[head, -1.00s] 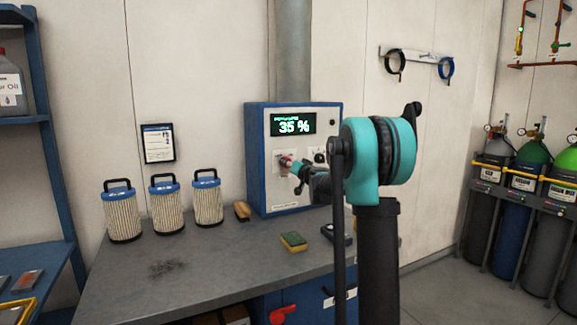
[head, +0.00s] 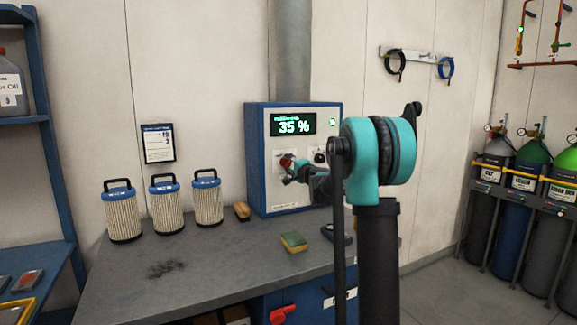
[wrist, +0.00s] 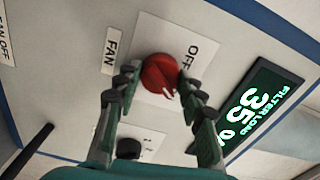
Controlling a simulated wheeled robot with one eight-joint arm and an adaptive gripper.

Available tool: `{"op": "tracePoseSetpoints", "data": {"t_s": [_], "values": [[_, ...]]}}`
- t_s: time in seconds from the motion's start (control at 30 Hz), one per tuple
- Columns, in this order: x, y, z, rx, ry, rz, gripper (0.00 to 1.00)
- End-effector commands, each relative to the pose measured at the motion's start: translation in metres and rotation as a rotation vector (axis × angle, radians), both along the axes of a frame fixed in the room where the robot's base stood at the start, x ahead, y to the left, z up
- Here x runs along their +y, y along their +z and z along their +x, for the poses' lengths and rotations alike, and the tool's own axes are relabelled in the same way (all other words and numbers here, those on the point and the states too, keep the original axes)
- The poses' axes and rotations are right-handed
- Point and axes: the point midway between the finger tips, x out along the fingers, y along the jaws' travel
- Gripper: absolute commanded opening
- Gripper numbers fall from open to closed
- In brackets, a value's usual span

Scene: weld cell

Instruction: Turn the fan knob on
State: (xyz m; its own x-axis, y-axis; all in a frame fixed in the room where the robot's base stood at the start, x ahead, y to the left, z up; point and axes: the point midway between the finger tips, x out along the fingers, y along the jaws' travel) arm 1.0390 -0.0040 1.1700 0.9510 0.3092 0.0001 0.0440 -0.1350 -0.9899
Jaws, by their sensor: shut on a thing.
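The red fan knob (wrist: 158,73) sits on a white plate of the control box, beside a "FAN" label (wrist: 110,51) and an "OFF" marking (wrist: 190,52). Its white pointer mark faces the lower right of the wrist view, away from "OFF". My gripper (wrist: 160,82) is shut on the knob, with one dark finger on each side. In the head view the knob (head: 286,162) is partly hidden by my gripper (head: 291,171). The control box (head: 255,150) has a blue frame, and its display (head: 293,124) reads 35 %. A small lamp (head: 332,122) is lit at its upper right.
A black knob (head: 319,157) is close to the fan knob. The box stands on a grey bench (head: 210,260) with several filter cartridges (head: 166,208), a brush (head: 242,211) and a sponge (head: 293,242). Gas cylinders (head: 525,205) stand at the right.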

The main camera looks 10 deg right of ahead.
Motion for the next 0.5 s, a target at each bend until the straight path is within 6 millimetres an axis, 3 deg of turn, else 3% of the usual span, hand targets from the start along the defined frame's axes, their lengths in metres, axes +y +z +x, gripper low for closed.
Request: {"op": "tracePoseSetpoints", "data": {"t_s": [0.5], "values": [[-0.0009, -0.0004, -0.0001, 0.048, -0.002, 0.147, 0.1]]}}
